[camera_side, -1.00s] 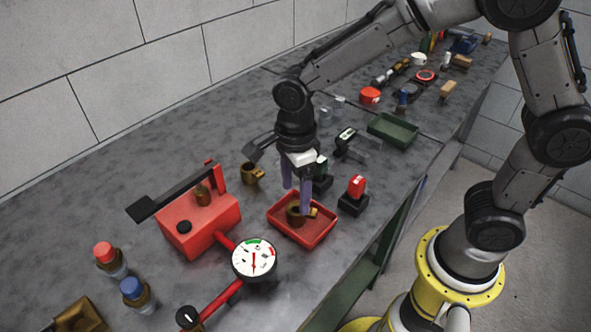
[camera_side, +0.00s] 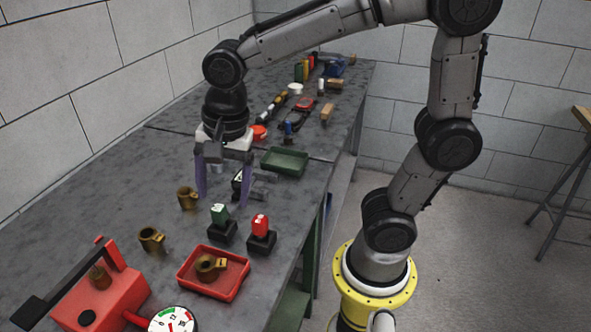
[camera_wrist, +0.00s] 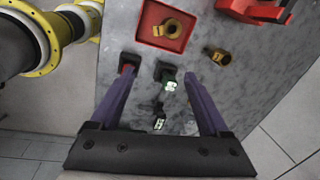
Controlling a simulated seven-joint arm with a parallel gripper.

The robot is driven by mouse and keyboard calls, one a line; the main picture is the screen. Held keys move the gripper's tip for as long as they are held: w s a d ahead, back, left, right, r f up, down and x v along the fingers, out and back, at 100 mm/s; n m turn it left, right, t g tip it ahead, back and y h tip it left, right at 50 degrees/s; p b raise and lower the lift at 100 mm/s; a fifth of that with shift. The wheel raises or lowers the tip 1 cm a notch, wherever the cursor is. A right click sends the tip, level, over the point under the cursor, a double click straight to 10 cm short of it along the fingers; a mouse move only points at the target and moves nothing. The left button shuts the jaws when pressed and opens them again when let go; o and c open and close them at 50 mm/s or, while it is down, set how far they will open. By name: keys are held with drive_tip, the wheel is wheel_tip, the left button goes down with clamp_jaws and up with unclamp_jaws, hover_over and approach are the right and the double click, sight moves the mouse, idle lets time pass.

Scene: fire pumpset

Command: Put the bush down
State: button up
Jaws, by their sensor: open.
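A brass-coloured bush (camera_side: 207,268) with a small yellow tag lies in the red tray (camera_side: 183,284). In the wrist view the bush (camera_wrist: 170,29) sits inside the tray (camera_wrist: 148,38) at the top. My gripper (camera_side: 222,202) is open with nothing between its purple fingers. It is raised above the bench, behind the tray and clear of the bush. Its spread fingers (camera_wrist: 160,78) also show in the wrist view.
Two similar brass pieces (camera_side: 151,240) (camera_side: 187,198) stand left of and behind the tray. Green (camera_side: 221,226) and red-topped (camera_side: 260,235) blocks stand close behind it. The red pump (camera_side: 105,298) with its gauge is front left. A green tray (camera_side: 285,161) lies further back.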

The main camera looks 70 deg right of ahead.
drive_tip(key=s+d+r+n+t, duration=0.2)
drive_tip(key=s+d+n, duration=0.5)
drive_tip(key=s+n, duration=0.4)
drive_tip(key=shift+s+n+t, duration=0.3)
drive_tip(key=shift+n+t, duration=0.6)
drive_tip(key=shift+n, duration=1.3)
